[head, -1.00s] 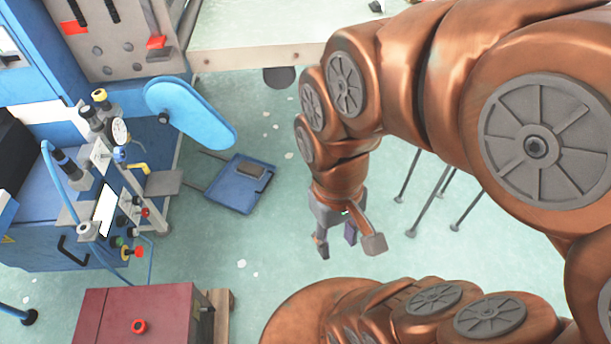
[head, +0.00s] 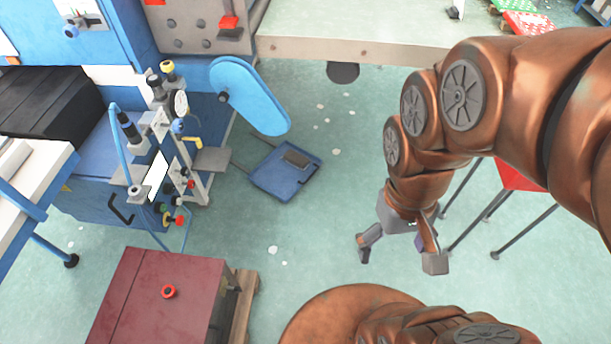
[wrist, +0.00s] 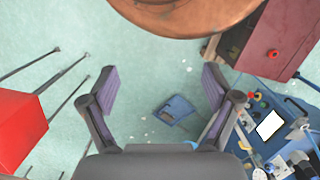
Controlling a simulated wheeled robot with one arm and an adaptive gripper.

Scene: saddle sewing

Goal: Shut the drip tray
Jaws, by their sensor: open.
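The drip tray (head: 272,183) is a shallow blue tray with a small grey block lying in it. It juts out low over the floor from the blue machine (head: 92,158), joined to it by thin rails, and is pulled out. In the wrist view the tray (wrist: 173,112) shows between and beyond my fingers. My gripper (head: 398,256) is open and empty, to the right of the tray in the head view and well apart from it. In the wrist view my gripper (wrist: 160,85) has its two fingers spread wide.
A dark red cabinet (head: 150,300) with a red knob stands at the lower left. A blue rounded arm (head: 250,97) hangs above the tray's back. A pale table (head: 370,45) lies behind. The floor between gripper and tray is clear.

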